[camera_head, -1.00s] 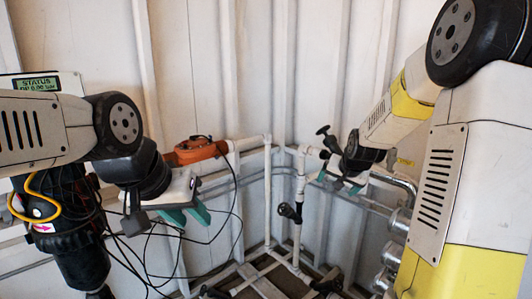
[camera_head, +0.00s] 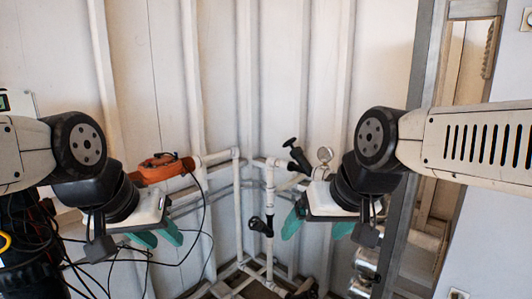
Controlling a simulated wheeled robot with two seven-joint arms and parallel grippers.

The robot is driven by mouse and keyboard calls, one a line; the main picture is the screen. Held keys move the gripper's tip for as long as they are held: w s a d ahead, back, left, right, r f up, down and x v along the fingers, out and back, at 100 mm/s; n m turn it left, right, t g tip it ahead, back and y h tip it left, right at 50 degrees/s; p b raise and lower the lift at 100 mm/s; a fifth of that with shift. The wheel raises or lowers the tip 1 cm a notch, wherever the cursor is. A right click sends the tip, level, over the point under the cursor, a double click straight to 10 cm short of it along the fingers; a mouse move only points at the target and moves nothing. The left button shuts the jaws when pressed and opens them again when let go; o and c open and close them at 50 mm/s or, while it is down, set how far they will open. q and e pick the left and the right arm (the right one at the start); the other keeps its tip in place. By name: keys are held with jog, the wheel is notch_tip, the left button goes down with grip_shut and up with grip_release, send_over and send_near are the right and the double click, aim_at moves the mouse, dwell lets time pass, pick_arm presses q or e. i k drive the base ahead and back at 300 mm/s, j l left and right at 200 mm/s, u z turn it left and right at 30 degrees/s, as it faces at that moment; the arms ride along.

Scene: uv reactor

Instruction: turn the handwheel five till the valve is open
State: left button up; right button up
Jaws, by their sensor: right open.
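A black valve handle (camera_head: 297,155) sits on the white pipe in the middle, just up and left of my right gripper. Another black valve handle (camera_head: 260,226) is on the vertical pipe below it. I cannot tell which is handwheel five, or whether its valve is open. My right gripper (camera_head: 317,229) is open and empty, its teal fingers pointing down, right of the vertical pipe. It appears apart from both handles and hides part of the pipework behind. My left gripper (camera_head: 158,238) is at the left, its teal fingers apart with nothing seen between them.
An orange device (camera_head: 160,168) is on the pipe at the left, with loose black cables (camera_head: 115,262) below. Metal fittings (camera_head: 365,268) are at the lower right. A framed opening (camera_head: 460,110) is behind my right arm.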

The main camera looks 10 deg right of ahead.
aim_at(289, 142)
jog(key=j+z, duration=0.35)
jog(key=z, duration=0.2)
jog(key=i+l+u, duration=0.15)
jog(key=u, duration=0.35)
jog(key=i+l+u, duration=0.15)
jog(key=u, duration=0.3)
jog(key=i+l+u, duration=0.1)
jog(key=l+u, duration=0.15)
jog(key=u, duration=0.25)
